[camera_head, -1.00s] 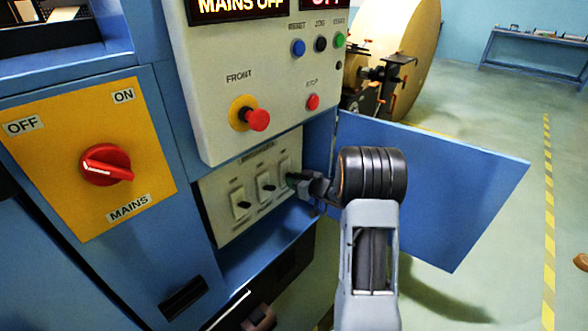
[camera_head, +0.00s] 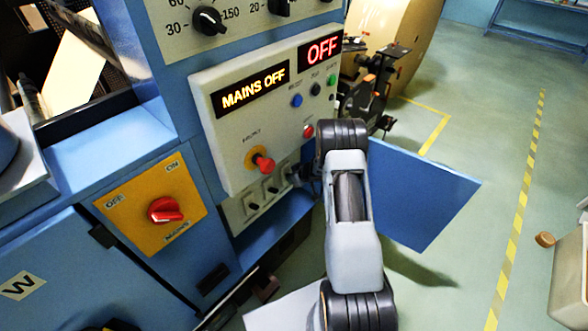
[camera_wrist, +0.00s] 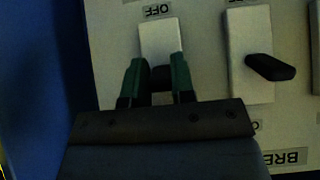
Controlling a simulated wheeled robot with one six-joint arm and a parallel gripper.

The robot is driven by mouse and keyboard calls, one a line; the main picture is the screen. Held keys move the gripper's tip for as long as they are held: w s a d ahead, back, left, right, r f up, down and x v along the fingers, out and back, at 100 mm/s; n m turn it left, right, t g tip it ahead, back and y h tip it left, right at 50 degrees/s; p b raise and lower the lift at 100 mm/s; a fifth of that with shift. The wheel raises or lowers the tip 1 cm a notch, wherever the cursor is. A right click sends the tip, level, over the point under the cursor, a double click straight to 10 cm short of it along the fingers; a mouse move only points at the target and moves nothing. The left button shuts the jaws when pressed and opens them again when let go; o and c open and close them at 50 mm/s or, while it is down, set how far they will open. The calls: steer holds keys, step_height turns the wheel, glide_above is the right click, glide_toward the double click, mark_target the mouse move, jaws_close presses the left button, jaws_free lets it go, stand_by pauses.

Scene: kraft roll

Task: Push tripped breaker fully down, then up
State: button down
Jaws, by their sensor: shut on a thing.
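The breaker panel (camera_head: 233,213) is a pale plate low on the blue machine, with a row of breakers with black levers. My gripper (camera_wrist: 158,77) is at the rightmost breaker (camera_wrist: 160,36), which shows at the left in the upside-down wrist view. Its green fingertips are shut on that breaker's short black lever (camera_wrist: 160,80). The lever's exact tilt is hard to tell. The middle breaker (camera_head: 273,189) has its lever (camera_wrist: 270,67) clear of my gripper. In the head view my wrist partly hides the gripped breaker.
The blue panel door (camera_head: 425,200) hangs open right of my arm. Above are the red stop knob (camera_head: 263,163) and displays reading MAINS OFF (camera_head: 250,90) and OFF (camera_head: 321,51). The red mains switch (camera_head: 166,210) is at the left.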

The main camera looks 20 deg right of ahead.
steer(key=shift+r+g+p, duration=0.1)
steer(key=shift+g+p, duration=0.2)
steer(key=shift+p, duration=0.6)
steer(key=c, duration=1)
jaws_free()
steer(key=shift+o, duration=0.2)
steer(key=p+v, duration=0.1)
steer(key=v, duration=1.2)
steer(key=shift+s+r+p, duration=0.3)
